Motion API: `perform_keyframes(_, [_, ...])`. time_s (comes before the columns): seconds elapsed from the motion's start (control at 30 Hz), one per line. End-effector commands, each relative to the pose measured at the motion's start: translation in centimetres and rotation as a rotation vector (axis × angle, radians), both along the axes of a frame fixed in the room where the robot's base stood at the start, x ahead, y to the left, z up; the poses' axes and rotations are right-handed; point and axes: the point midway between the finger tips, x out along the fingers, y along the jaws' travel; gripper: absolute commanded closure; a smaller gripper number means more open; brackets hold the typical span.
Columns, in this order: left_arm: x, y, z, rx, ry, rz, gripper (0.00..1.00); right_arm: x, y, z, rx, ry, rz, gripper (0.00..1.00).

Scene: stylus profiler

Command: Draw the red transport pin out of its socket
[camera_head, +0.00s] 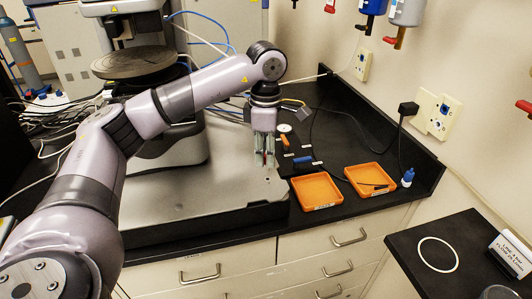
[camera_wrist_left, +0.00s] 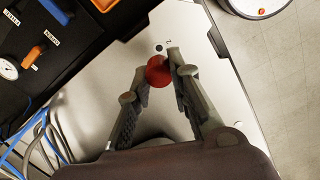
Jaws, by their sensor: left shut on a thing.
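The red transport pin shows as a round red head (camera_wrist_left: 158,72) between the fingertips of my left gripper in the left wrist view. My left gripper (camera_wrist_left: 160,82) is shut on it, one finger on each side. In the head view the left gripper (camera_head: 264,158) points down over the right part of the grey metal base plate (camera_head: 235,190), with a little red between its fingers. A small dark hole (camera_wrist_left: 159,48) shows in the plate just beyond the red head. The pin's shaft is hidden, and I cannot tell whether it is in the socket. My right gripper is not in view.
Two orange trays, one at the left (camera_head: 317,204) and one at the right (camera_head: 370,192), lie right of the plate. A blue-capped bottle (camera_head: 407,178) stands beside them.

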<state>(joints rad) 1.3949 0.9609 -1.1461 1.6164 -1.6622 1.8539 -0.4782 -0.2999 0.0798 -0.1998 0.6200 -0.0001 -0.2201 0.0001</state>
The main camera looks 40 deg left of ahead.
Motion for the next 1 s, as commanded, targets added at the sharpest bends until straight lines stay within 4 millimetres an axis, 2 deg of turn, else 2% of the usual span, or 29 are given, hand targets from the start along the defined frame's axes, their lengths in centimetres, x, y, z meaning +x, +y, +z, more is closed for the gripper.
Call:
perform_keyframes(0.27, [0.0, 0.0, 0.2, 0.000, 0.000, 0.000, 1.00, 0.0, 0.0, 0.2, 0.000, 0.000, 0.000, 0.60])
perform_keyframes(0.73, [0.0, 0.0, 4.7, -0.001, 0.000, 0.000, 1.00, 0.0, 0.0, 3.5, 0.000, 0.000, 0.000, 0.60])
perform_keyframes(1.0, [0.0, 0.0, 5.0, 0.000, 0.000, 0.000, 1.00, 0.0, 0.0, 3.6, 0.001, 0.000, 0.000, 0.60])
